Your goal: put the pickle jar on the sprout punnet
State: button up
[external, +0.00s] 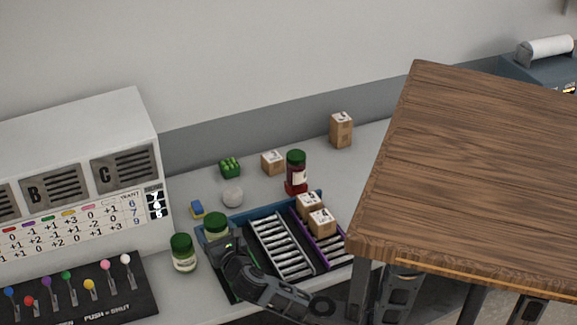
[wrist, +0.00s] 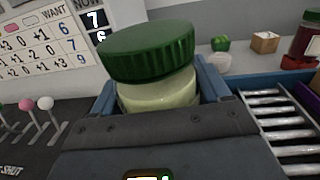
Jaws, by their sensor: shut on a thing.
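The pickle jar (external: 215,224), with a green lid and pale contents, is in my gripper (external: 219,243). In the wrist view the jar (wrist: 155,95) stands roughly upright between the fingers, its lower part hidden by my gripper. It is over or beside the left end of the blue-edged tray; its height above it I cannot tell. A small bumpy green item, which looks like the sprout punnet (external: 230,167), sits on the counter near the wall. It also shows in the wrist view (wrist: 220,43), beyond the jar and to the right, apart from it.
A similar green-lidded jar (external: 184,254) stands left of my gripper. A pale ball (external: 232,197), blue-yellow block (external: 197,209), cardboard box (external: 271,163) and red jar (external: 296,178) are around the punnet. The roller tray (external: 262,209) holds two boxes. A wooden table (external: 470,170) is right.

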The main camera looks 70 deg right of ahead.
jog(key=w+a+r+p+x, duration=0.1)
jog(key=p+x, duration=0.1)
jog(key=x, duration=1.2)
jog(key=r+y+p, duration=0.1)
jog(key=p, duration=0.3)
send_over(225, 160)
jog(key=shift+n+t, duration=0.4)
jog(key=shift+f+b, duration=1.5)
jog(key=shift+f, duration=2.35)
jog(key=shift+f, duration=0.15)
jog(key=o, duration=1.4)
jog(key=shift+f, duration=0.1)
